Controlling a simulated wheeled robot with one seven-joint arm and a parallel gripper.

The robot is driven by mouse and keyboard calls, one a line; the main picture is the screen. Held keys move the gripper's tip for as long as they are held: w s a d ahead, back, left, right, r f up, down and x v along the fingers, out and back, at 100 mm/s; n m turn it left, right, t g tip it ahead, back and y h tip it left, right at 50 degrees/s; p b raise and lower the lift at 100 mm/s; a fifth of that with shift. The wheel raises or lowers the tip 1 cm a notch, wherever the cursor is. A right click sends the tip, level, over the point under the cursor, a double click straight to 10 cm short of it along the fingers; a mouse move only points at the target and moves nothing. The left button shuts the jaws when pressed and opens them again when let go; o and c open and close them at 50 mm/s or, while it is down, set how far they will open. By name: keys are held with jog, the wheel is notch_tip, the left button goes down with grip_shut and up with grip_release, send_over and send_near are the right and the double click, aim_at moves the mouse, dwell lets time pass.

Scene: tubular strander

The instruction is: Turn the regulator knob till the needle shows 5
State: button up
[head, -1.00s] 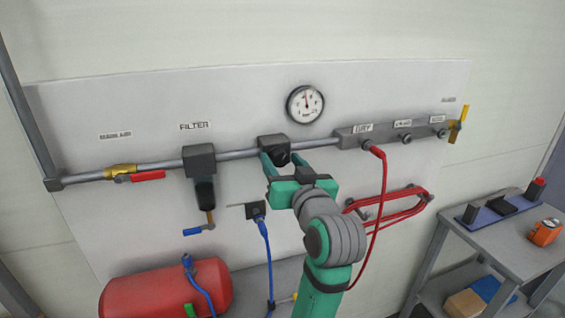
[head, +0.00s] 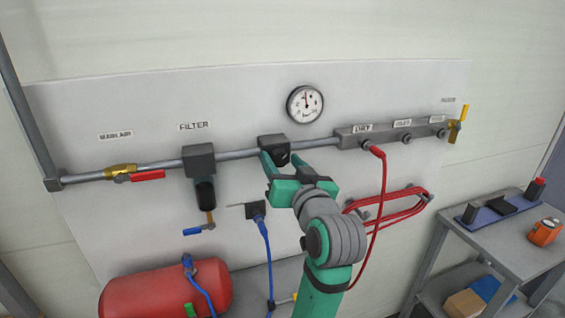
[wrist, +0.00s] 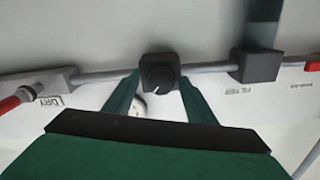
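The regulator is a dark block (head: 273,141) on the grey pipe, with a black round knob (wrist: 158,76) on its front. A white mark shows on the knob in the wrist view. The round white gauge (head: 305,104) is above and right of the regulator; its needle points about straight up, and its digits are too small to read. My green gripper (head: 279,160) is at the knob, one finger on each side. In the wrist view my gripper (wrist: 159,84) has its fingers apart, with narrow gaps seeming to separate them from the knob.
The filter (head: 199,160) with its blue-handled drain hangs left of the regulator. A manifold (head: 350,140) with a red hose (head: 383,190) is at the right. A blue hose (head: 265,240) hangs below, near a red tank (head: 150,295). A grey table (head: 510,250) stands at the right.

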jog(key=v, duration=1)
jog(key=shift+s, duration=0.4)
jog(key=shift+d, duration=0.1)
dwell(3.0)
jog(key=w+a+n, duration=0.1)
jog(key=w, duration=0.2)
jog(key=w+a+n, duration=0.1)
jog(key=w+n, duration=0.1)
jog(key=w, duration=0.1)
jog(key=w+a+n+h, duration=0.1)
jog(key=w, duration=0.2)
jog(key=shift+w+a+r+n, duration=0.15)
jog(key=shift+w+a+n, duration=0.05)
jog(key=shift+w+n, duration=0.2)
jog(key=c, duration=1.1)
jog(key=shift+o, duration=0.2)
